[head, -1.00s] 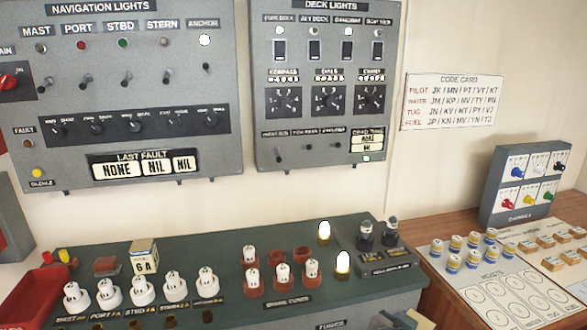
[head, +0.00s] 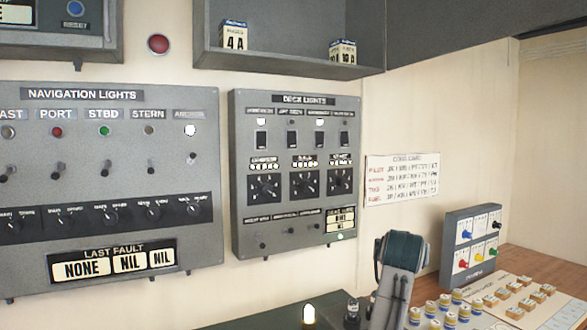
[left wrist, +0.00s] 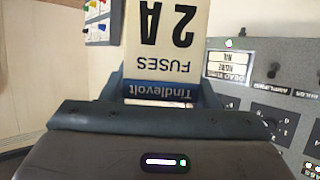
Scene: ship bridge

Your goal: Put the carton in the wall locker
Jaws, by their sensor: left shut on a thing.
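The carton (left wrist: 165,45) is cream with a blue "Tindlevolt" band and reads "FUSES 2A", upside down in the left wrist view. My left gripper is shut on it; its blue-grey fingers (left wrist: 150,105) show below the carton. In the head view my left gripper (head: 405,250) is at the lower right, between the deck lights panel and the switch box; the carton does not show there. The wall locker (head: 290,66) is an open grey box at the top, above my gripper, partly cut off by the picture edge. My right gripper is not in view.
A "4 A" carton (head: 234,36) stands left in the locker, and more cartons (head: 343,52) stand to its right; the locker middle looks clear. A deck lights panel (head: 297,100) hangs below. A switch box (head: 470,250) and small caps (head: 445,305) are on the desk at right.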

